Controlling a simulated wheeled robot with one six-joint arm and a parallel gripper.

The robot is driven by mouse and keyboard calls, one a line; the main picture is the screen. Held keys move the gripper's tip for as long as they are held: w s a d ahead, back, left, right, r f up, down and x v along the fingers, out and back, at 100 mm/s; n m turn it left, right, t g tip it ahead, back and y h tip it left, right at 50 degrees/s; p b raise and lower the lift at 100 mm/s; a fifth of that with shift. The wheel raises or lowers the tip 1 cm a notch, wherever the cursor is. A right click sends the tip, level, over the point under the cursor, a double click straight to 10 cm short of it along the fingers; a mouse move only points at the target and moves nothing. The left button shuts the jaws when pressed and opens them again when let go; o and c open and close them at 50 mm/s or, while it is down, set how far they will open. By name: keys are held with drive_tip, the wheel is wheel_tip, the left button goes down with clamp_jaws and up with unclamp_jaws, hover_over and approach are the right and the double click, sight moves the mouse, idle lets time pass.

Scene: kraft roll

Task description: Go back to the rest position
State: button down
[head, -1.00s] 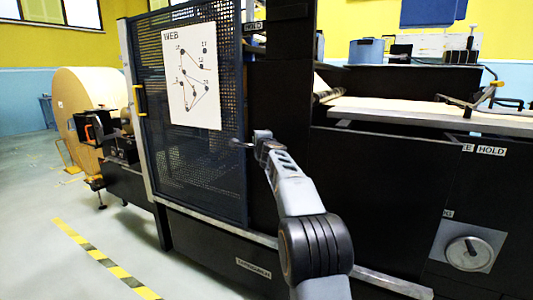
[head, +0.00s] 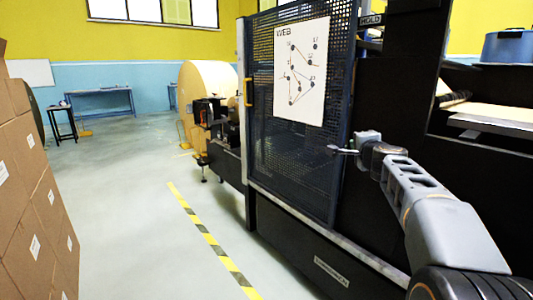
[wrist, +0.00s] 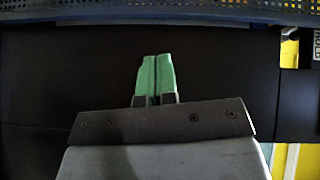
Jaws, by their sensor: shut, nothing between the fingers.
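My gripper (head: 343,151) is in front of the dark mesh guard door (head: 290,165) of the black machine, near the door's right edge. In the wrist view my gripper (wrist: 157,79) shows two green fingertips pressed together with nothing between them. Behind them is a plain dark panel, with a strip of blue mesh along the top. Whether the fingertips touch the door cannot be told. My arm reaches in from the lower right of the head view.
A stack of brown cartons (head: 35,190) stands at the left. A yellow and black floor stripe (head: 213,242) runs along the machine. The large kraft roll (head: 207,82) is at the far end. Open floor lies between cartons and stripe, with a blue table (head: 100,92) at the back.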

drive_tip(key=s+a+r+n+g+y+p, duration=0.55)
drive_tip(key=s+a+r+n+p, duration=0.35)
drive_tip(key=s+a+p, duration=0.6)
drive_tip(key=s+d+n+g+h+p, duration=0.1)
drive_tip(key=s+n+g+h+p, duration=0.3)
drive_tip(key=s+p, duration=1.3)
drive_tip(key=n+g+p, duration=0.2)
drive_tip(key=n+g, duration=0.1)
drive_tip(key=g, duration=0.1)
drive_tip(key=shift+d+r+n, duration=0.3)
drive_tip(key=shift+d+n, duration=0.05)
drive_tip(key=shift+n, duration=0.05)
